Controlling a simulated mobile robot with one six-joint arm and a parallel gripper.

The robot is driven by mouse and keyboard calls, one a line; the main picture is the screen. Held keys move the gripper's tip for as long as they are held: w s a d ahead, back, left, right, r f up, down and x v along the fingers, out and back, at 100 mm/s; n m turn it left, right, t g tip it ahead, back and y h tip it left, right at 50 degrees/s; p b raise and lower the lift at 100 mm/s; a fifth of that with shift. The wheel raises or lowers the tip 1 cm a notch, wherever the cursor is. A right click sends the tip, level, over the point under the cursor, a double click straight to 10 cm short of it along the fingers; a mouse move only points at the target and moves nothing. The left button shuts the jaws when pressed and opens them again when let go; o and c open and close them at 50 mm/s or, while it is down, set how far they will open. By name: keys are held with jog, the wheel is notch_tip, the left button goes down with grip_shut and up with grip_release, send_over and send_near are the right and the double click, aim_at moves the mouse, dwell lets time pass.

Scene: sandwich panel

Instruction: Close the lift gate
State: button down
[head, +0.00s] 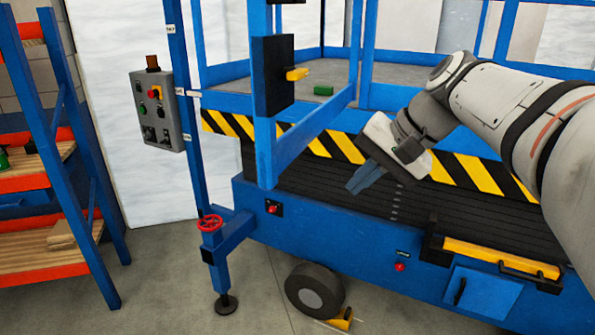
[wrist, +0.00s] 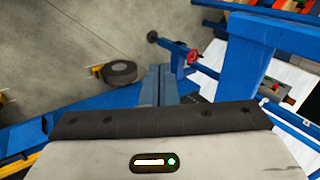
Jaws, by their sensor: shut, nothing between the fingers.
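The lift gate (head: 262,130) is a blue frame that stands swung out from the platform towards me, at an angle to the platform's edge. Its free upright carries a black plate (head: 273,60) with a yellow lever (head: 297,74). My gripper (head: 358,184) is shut and empty, to the right of the gate's free upright and lower than its bottom rail, in front of the black bellows. It touches nothing that I can make out. In the wrist view, my shut fingers (wrist: 158,74) point towards the floor, with a blue frame part to their right, probably the gate.
The platform (head: 345,75) bears a small green block (head: 323,90). A grey control box (head: 157,110) hangs on the left post. A red handwheel (head: 210,223) tops the outrigger, also in the wrist view (wrist: 193,57). A blue shelf (head: 45,150) stands left. Floor is free between shelf and lift.

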jog(key=w+r+y+b, duration=0.1)
jog(key=w+r+y, duration=0.1)
jog(key=w+r, duration=0.25)
jog(key=w+a+f+p, duration=0.1)
jog(key=w+a+f, duration=0.1)
jog(key=a, duration=0.3)
jog(key=w+a+f+p, duration=0.1)
jog(key=w+a+f, duration=0.1)
jog(key=a, duration=0.3)
jog(key=shift+f, duration=0.85)
jog(key=shift+a, duration=0.1)
